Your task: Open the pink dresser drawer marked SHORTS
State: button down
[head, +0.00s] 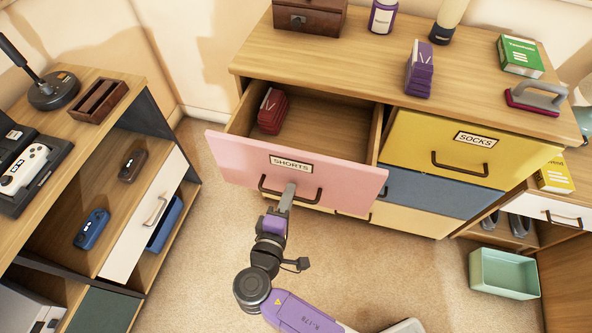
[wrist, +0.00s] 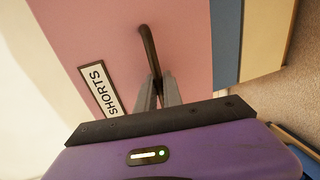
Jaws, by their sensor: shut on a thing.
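The pink drawer marked SHORTS (head: 222,157) is pulled far out of the wooden dresser (head: 320,56), at its upper left. A dark red folded item (head: 271,111) lies inside it. The drawer's dark bar handle (head: 312,196) is on its front, below the label. My gripper (head: 289,190) is at the handle's middle, shut on it. In the wrist view the fingers (wrist: 157,92) close around the dark handle (wrist: 148,48), with the SHORTS label (wrist: 98,92) to their left. The fingertips partly hide the handle.
A wooden shelf unit (head: 95,195) stands at the left, near the open drawer's left corner. A green bin (head: 503,275) is on the floor at right. Carpet is clear below the drawer.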

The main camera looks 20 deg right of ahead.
jog(key=f+v, duration=0.1)
jog(key=v, duration=0.5)
jog(key=shift+f, duration=0.15)
jog(key=c, duration=1.5)
grip_release()
jog(key=shift+s, duration=0.1)
jog(key=v, duration=0.7)
jog(key=shift+s+a, duration=0.25)
